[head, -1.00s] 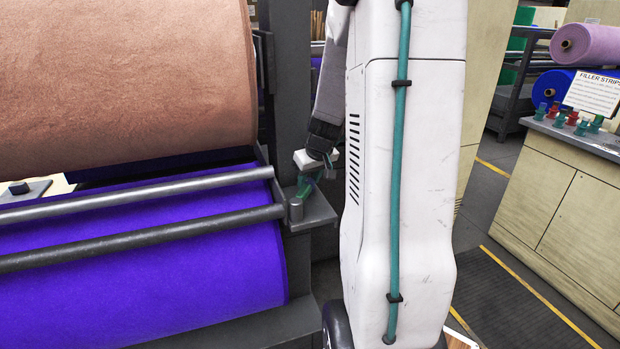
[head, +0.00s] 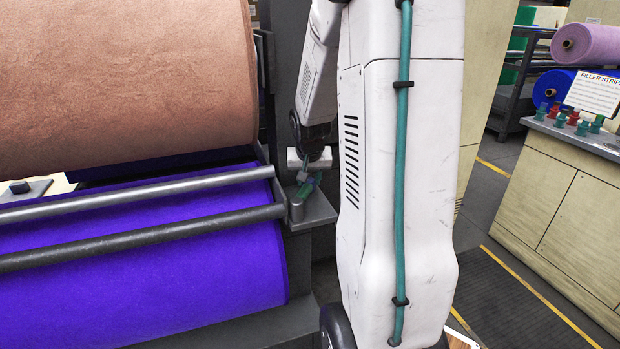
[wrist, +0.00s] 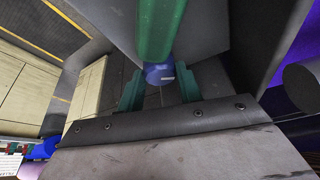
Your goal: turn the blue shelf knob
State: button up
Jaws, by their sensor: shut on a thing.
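The blue knob (wrist: 159,75), with a small pale mark, shows in the wrist view at the end of a green cylinder (wrist: 160,28). My gripper (wrist: 160,88) has its green fingers on either side of the knob and is shut on it. In the head view my gripper (head: 308,178) is small, over the grey shelf (head: 318,212) at the end of the rollers. The knob is hard to make out there among the green parts, so its turn angle cannot be read.
Metal bars (head: 140,238) and a purple felt roll (head: 150,280) lie left, under a brown roll (head: 120,80). A cabinet (head: 560,190) with small red and green knobs stands right. The floor between is clear.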

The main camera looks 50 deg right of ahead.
jog(key=m+g, duration=0.1)
jog(key=m, duration=0.2)
jog(key=m+g+h, duration=0.1)
jog(key=m, duration=0.2)
jog(key=shift+w+m, duration=0.2)
jog(key=shift+m, duration=0.1)
dwell(0.4)
jog(key=o, duration=1)
jog(key=shift+s, duration=0.1)
jog(key=v, duration=0.8)
jog(key=shift+f, duration=0.1)
